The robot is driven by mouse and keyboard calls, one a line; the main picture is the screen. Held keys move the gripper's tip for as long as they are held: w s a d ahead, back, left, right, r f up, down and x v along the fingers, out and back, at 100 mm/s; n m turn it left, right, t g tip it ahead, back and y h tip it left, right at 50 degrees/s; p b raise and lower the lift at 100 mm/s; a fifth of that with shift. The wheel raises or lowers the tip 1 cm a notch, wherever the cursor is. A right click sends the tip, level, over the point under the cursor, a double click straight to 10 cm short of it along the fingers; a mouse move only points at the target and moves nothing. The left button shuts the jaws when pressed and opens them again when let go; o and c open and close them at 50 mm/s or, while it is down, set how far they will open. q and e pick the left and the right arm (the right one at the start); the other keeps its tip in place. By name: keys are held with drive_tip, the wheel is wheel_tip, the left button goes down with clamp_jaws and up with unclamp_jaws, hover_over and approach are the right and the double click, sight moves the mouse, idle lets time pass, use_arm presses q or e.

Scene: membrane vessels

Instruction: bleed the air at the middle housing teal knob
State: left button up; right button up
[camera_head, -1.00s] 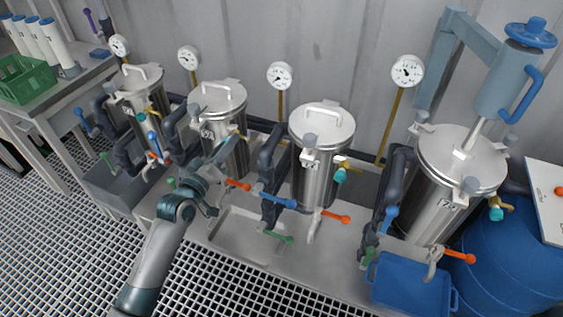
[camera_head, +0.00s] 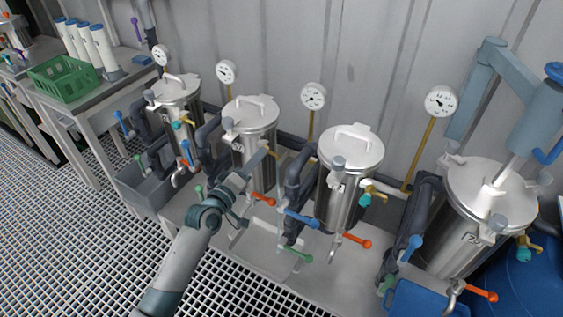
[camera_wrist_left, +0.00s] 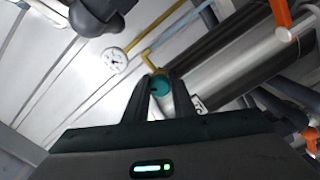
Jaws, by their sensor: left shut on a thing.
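The middle housing (camera_head: 252,116) is a steel vessel with a lidded top, second from the left in the head view. My left gripper (camera_head: 263,156) reaches up to its front right side and covers its knob there. In the left wrist view the teal knob (camera_wrist_left: 160,84) sits between the fingertips of my left gripper (camera_wrist_left: 159,92), which is shut on it. The knob is on a brass fitting (camera_wrist_left: 150,62) beside the steel vessel. My right gripper is in neither view.
Similar vessels stand at left (camera_head: 177,94) and right (camera_head: 349,148), with a larger one (camera_head: 490,200) at far right. Blue (camera_head: 301,219), orange (camera_head: 357,241) and green (camera_head: 299,256) valve handles stick out at the front. A green crate (camera_head: 65,80) is on the left bench.

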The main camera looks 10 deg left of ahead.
use_arm(q)
drive_tip(key=m, duration=0.4)
drive_tip(key=shift+p, duration=0.3)
drive_tip(key=shift+m+p, duration=0.35)
drive_tip(key=shift+m, duration=1.95)
drive_tip(key=shift+m+p, duration=0.55)
drive_tip(key=shift+m, duration=1.65)
